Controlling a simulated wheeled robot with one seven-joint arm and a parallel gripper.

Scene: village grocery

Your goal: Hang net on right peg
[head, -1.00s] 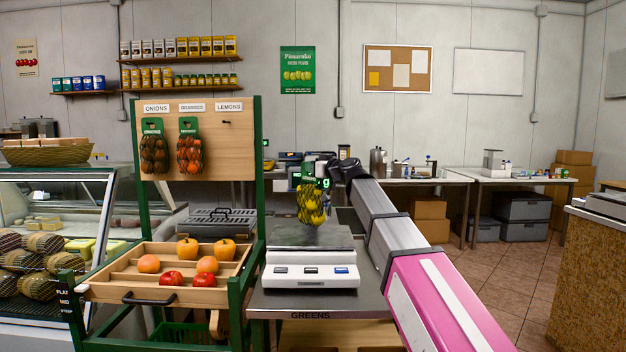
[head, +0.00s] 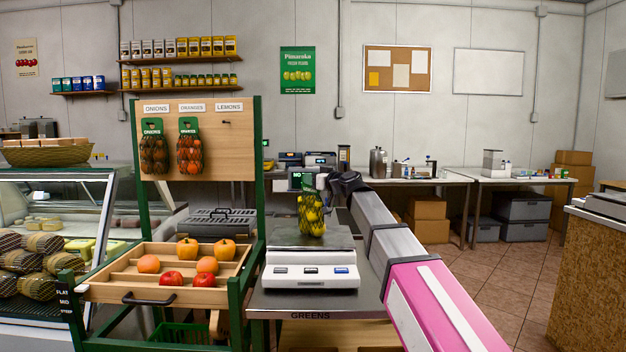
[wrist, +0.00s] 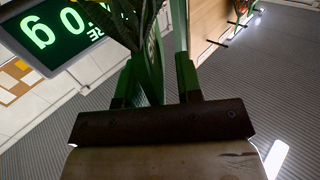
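The net (head: 311,214) of yellow lemons stands upright on the plate of the scale (head: 318,262). Its green header card, seen in the wrist view (wrist: 150,72), rises between the fingers of my gripper (wrist: 158,78). The fingers are apart, with a gap showing between the card and the right finger. In the head view my gripper (head: 326,184) is at the top of the net, partly hidden by it. The right peg (head: 227,122) is bare, under the LEMONS label on the wooden board (head: 215,160).
A net of onions (head: 153,155) and a net of oranges (head: 189,152) hang on the other pegs. A divided wooden tray (head: 195,292) with fruit sits below the board. A green post (head: 258,180) stands between the board and scale. A lit display (wrist: 75,30) is close by.

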